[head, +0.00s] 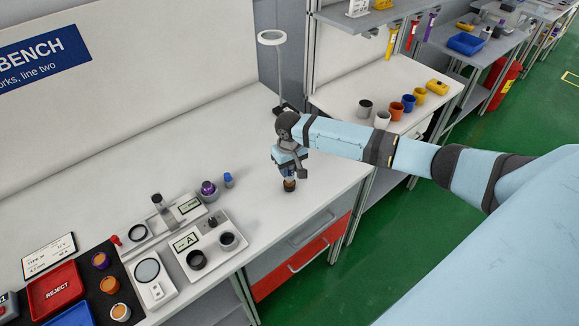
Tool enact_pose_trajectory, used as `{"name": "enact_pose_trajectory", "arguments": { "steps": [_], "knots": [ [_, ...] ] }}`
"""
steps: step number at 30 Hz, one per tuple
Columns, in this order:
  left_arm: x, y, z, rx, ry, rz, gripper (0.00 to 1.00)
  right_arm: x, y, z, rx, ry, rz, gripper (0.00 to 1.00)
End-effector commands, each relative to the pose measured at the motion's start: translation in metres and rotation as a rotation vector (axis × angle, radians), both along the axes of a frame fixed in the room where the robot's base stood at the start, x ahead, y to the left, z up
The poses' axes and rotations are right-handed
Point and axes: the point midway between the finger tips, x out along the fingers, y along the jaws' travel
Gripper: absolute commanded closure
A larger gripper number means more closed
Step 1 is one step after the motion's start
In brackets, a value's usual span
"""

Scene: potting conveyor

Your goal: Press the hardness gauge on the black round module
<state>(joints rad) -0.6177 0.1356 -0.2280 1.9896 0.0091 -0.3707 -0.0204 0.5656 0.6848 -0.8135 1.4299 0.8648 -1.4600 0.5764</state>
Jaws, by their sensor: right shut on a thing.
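My right gripper (290,172) reaches in from the right and points down over the right end of the white bench. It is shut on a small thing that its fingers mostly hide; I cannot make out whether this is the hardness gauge. A small dark round module (289,186) with a brownish-orange top is right below the fingertips, near the bench's front edge. I cannot tell whether the held thing touches it. My left gripper is not in view.
Left of the gripper stand a grey test station (213,243) with dark cups, a purple-topped pot (208,189) and a small blue item (228,180). A red reject tray (54,290) is at lower left. A ring lamp (271,37) rises behind the gripper. The bench's middle is clear.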

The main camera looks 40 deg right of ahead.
Motion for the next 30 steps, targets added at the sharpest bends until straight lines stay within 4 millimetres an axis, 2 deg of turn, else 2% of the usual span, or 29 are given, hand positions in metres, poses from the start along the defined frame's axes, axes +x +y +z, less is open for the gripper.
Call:
{"name": "enact_pose_trajectory", "arguments": {
  "steps": [30],
  "knots": [
    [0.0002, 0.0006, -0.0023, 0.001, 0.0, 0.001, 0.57, 0.0002, 0.0, -0.008, 0.0, 0.0, 0.0, 0.95]
  ]
}}
